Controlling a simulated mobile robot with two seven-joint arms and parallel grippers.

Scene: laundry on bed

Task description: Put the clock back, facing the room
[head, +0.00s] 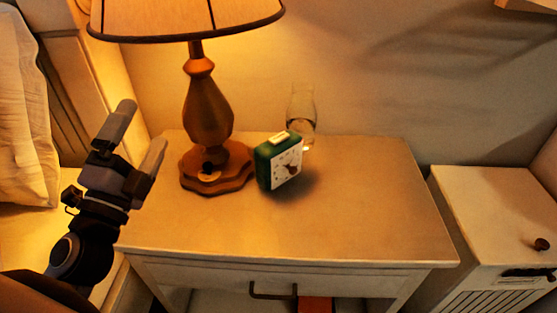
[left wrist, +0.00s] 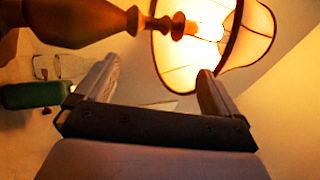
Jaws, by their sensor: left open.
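A green alarm clock (head: 279,162) with a white face stands upright on the nightstand (head: 360,215), right of the lamp base. Its face is turned toward the front right in the head view. In the left wrist view the clock (left wrist: 33,95) shows at the left edge, its green side toward me. My left gripper (head: 143,130) is open and empty, left of the lamp and apart from the clock. Its two fingers also show in the left wrist view (left wrist: 155,85), pointing toward the lampshade. My right gripper is in neither view.
A lit lamp (head: 208,105) stands between my left gripper and the clock. A clear glass (head: 301,112) stands behind the clock. The nightstand's front and right are clear. A bed with a pillow (head: 25,110) is left; a white cabinet (head: 495,215) is right.

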